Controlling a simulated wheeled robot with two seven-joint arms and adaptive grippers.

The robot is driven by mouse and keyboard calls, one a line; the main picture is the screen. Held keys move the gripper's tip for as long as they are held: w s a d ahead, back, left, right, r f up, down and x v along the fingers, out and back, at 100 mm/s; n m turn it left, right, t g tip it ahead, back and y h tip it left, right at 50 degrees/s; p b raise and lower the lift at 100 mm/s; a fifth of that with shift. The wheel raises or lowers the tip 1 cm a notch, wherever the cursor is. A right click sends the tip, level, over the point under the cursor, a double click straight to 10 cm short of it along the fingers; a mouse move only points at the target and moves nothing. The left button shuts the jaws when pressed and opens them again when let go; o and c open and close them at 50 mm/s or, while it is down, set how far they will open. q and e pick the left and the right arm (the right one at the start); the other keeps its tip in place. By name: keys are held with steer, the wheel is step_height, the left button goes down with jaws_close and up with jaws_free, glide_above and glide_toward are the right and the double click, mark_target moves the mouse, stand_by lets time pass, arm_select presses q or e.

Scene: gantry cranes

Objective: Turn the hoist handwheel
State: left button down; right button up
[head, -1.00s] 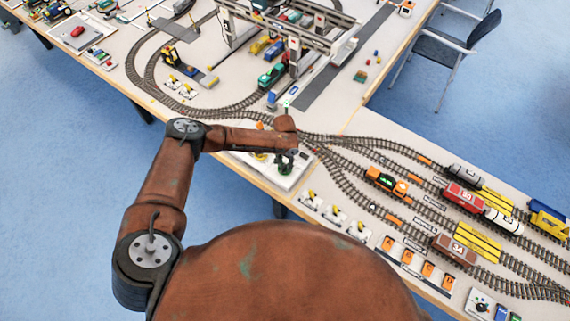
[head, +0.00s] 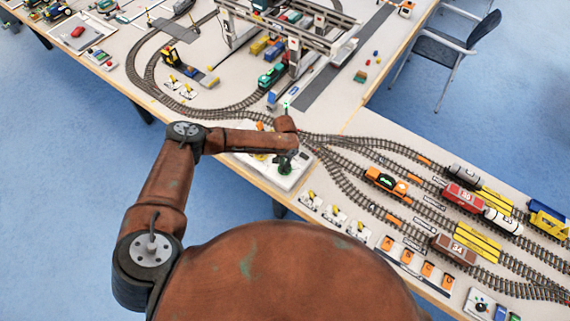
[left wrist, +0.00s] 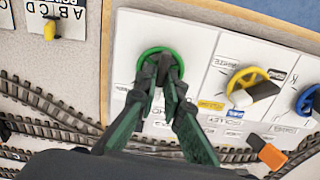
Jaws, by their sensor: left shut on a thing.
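In the left wrist view a green handwheel (left wrist: 148,54) sits on a white control panel (left wrist: 212,50). My left gripper (left wrist: 160,70) is shut on the green handwheel's grip, and its dark fingers cover part of the wheel. In the head view my left gripper (head: 286,164) points down onto the panel at the table's near edge. A yellow handwheel (left wrist: 236,78) with a dark and white grip and a blue handwheel (left wrist: 304,96) are beside the green one. The labels are partly covered, and I cannot tell which one names the hoist. My right gripper is not in view.
Model tracks (head: 225,110) run close behind the panel. The gantry crane (head: 294,50) stands farther back. Wagons and an orange locomotive (head: 385,180) are to the right. An orange block (left wrist: 268,152) lies near the panel's lower edge.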

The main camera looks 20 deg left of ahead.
arm_select(q)
steer(key=m+p, duration=0.1)
steer(key=m, duration=0.3)
steer(key=shift+m, duration=2.2)
steer(key=c, duration=2)
jaws_free()
steer(key=shift+c, duration=0.2)
step_height(320, 180, up, 12)
